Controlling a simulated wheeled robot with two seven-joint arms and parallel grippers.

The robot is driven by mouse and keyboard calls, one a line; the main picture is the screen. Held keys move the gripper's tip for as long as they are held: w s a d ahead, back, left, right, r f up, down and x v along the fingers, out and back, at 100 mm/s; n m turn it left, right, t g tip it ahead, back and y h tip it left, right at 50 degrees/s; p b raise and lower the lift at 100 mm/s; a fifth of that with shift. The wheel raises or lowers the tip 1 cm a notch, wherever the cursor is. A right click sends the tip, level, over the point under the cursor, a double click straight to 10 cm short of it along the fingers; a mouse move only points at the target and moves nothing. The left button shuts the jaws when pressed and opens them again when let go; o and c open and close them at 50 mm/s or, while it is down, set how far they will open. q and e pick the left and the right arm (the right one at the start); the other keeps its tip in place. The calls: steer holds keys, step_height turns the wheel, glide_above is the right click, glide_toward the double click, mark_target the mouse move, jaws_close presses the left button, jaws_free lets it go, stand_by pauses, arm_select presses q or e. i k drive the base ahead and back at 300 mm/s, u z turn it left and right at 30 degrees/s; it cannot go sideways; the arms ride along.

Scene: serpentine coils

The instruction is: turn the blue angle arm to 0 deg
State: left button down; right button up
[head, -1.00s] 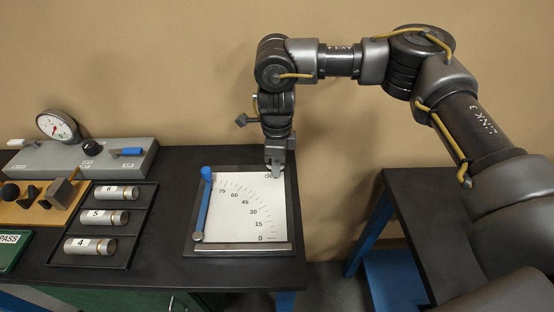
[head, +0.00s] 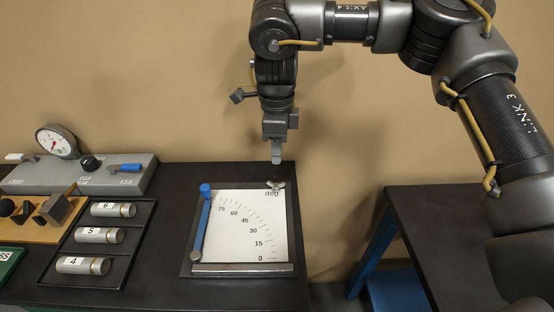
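The blue angle arm (head: 201,228) stands nearly upright along the left edge of the white angle board (head: 242,238). Its pivot is at the lower left and a blue knob (head: 206,190) is at its top end, beyond the 75 mark. The 0 mark is at the board's lower right. A small wing-shaped piece (head: 275,184) sits at the board's top right corner. My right gripper (head: 276,160) points down above that corner, apart from the blue arm. Its fingers look close together, seen edge-on, so their opening is unclear. My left gripper is out of view.
Left of the board, a black tray (head: 64,228) holds numbered cylinders. Behind it is a grey panel (head: 70,174) with a dial gauge (head: 57,141), a black knob and a blue lever. A second dark table (head: 450,215) stands at right, across a gap.

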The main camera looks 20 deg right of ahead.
mark_target(196, 256)
steer(key=k, duration=1.5)
